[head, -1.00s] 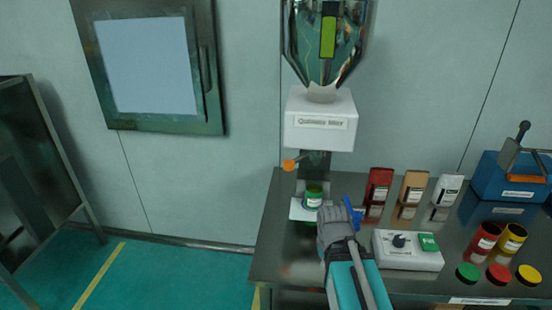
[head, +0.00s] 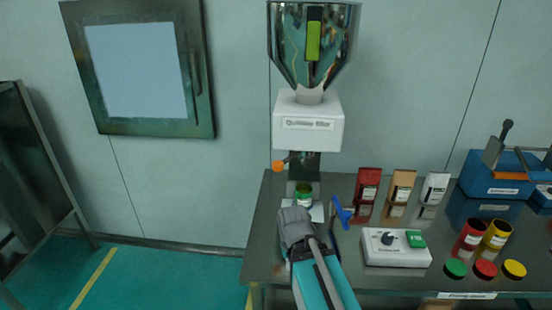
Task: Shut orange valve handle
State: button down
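The orange valve handle (head: 278,166) sticks out to the left below the white filler box (head: 308,134). Its arm runs to the dark outlet (head: 304,165) under the box. A green can (head: 303,195) stands under the outlet on a white plate (head: 317,212). My gripper (head: 293,212) is in front of the can and below the handle, apart from the handle. Its fingers are hidden behind its grey body, so its opening does not show.
A blue tool (head: 341,213) shows just right of my gripper. Cans, lids and a blue device (head: 498,177) are farther right. Space left of the handle is clear.

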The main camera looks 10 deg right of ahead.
jog(key=w+r+t+p, duration=0.1)
jog(key=w+r+p, duration=0.7)
jog(key=r+p, duration=0.1)
notch_tip(320, 180, up, 20)
jog(key=n+t+p, duration=0.2)
jog(key=t+p, duration=0.1)
jog(key=p, duration=1.6)
send_over(289, 159)
jog(key=s+a, duration=0.3)
jog(key=a, duration=0.2)
jog(key=shift+s+d+r+y, duration=0.15)
jog(key=shift+d+y, duration=0.1)
jog(key=shift+y, duration=0.15)
jog(key=b+x, duration=0.9)
jog(key=x, duration=0.1)
